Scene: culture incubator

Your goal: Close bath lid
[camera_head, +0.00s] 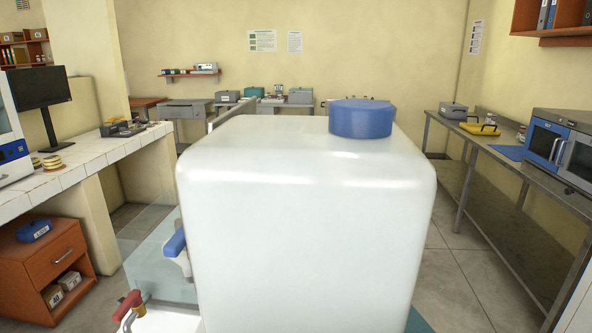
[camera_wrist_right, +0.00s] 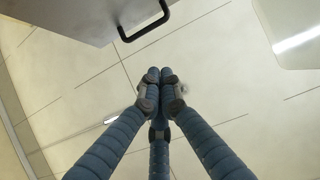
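No bath with an open lid can be made out with certainty. A grey box with a dark knob on top (camera_head: 453,110) stands on the right bench, looking closed; I cannot tell if it is the bath. A large whitish tank (camera_head: 305,220) with a round blue cap (camera_head: 362,118) fills the middle of the head view and hides much behind it. My right gripper (camera_wrist_right: 160,77) has its blue fingers drawn together at the tips, empty, above the tiled floor in the right wrist view. My left gripper is not in view.
A grey panel with a black handle (camera_wrist_right: 143,22) is beyond my right fingers. The right bench (camera_head: 505,152) carries a blue-fronted oven (camera_head: 545,140) and a yellow tray (camera_head: 479,129). A tiled counter (camera_head: 85,160) runs on the left. Floor shows right of the tank.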

